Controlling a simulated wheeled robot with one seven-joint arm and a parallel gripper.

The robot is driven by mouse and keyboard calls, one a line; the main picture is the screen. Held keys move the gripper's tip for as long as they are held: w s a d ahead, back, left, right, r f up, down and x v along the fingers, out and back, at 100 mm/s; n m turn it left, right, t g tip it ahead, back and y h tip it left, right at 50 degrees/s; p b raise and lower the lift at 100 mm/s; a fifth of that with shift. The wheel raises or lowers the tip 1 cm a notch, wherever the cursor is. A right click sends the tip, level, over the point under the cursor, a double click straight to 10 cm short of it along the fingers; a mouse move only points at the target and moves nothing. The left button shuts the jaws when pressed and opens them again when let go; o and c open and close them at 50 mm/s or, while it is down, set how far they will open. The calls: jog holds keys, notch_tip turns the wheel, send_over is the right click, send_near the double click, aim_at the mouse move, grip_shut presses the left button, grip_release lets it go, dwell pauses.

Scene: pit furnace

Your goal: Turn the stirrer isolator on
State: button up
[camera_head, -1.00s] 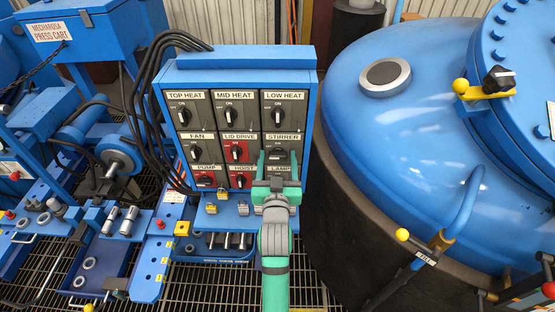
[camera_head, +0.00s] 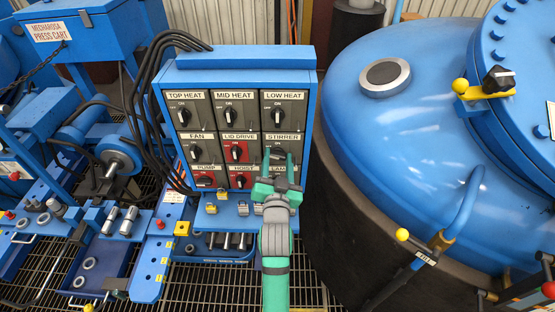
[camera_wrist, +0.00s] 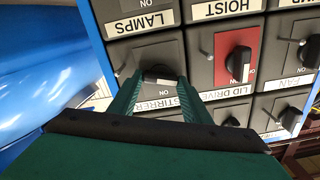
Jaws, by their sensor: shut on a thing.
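The stirrer isolator (camera_head: 283,137) is a grey switch unit at the right of the middle row on the blue panel. In the camera_head view my green fingers largely cover its knob. In the camera_wrist view the dark knob (camera_wrist: 158,73) with a pale mark sits between my two fingers, above the STIRRER label. My gripper (camera_head: 278,155) is shut on this knob, in front of the panel; it also shows in the camera_wrist view (camera_wrist: 160,86). The fingers partly hide the knob and its markings, so its exact setting is unclear.
The red LID DRIVE switch (camera_head: 236,151) is just left of the stirrer. The LOW HEAT switch (camera_head: 284,113) is above and the LAMPS switch (camera_wrist: 146,52) below, partly covered. A ledge (camera_head: 225,216) with small grey and yellow items runs under the panel. The blue furnace (camera_head: 400,130) stands right.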

jog(key=m, duration=0.7)
jog(key=shift+d+f, duration=0.1)
jog(key=m, duration=0.7)
jog(key=shift+f, duration=0.15)
dwell(0.4)
jog(key=o, duration=1)
jog(key=shift+o, duration=0.2)
jog(key=s, duration=1.1)
jog(key=shift+w, duration=0.1)
